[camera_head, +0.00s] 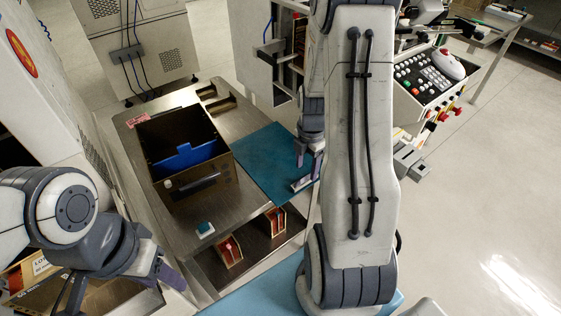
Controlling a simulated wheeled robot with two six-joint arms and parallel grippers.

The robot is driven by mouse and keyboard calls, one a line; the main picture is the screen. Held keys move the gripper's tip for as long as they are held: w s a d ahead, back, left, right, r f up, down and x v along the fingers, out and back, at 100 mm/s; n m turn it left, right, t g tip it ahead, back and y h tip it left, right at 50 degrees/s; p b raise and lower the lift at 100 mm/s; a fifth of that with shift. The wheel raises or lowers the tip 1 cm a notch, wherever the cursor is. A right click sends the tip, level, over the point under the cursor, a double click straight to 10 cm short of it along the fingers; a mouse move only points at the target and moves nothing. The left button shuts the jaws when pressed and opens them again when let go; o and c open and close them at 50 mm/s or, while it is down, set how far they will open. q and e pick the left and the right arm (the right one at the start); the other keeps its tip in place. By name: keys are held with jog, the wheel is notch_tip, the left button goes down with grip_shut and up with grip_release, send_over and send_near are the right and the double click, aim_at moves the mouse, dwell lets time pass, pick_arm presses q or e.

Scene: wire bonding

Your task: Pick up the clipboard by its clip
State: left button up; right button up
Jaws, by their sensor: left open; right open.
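I cannot clearly make out a clipboard. A small pale, metallic-looking piece (302,183) lies at the right edge of the teal mat (262,150); whether it is a clip I cannot tell. My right gripper (309,160) is open, pointing down just above this piece, with no object visible between its fingers. Whether it touches the piece is unclear. My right arm hides what lies to the right of it. My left gripper (168,280) is open and empty at the lower left, in front of the table and well away from the mat.
A dark open box (205,178) with a blue panel (186,156) inside stands on the metal table (150,185). A small white-and-teal item (205,229) sits near the table's front edge. Red-and-wood holders (230,251) stand on a lower shelf. A control panel (425,85) is at right.

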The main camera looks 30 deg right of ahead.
aim_at(305, 179)
notch_tip(305, 179, down, 5)
jog(key=shift+w+d, duration=0.1)
grip_shut()
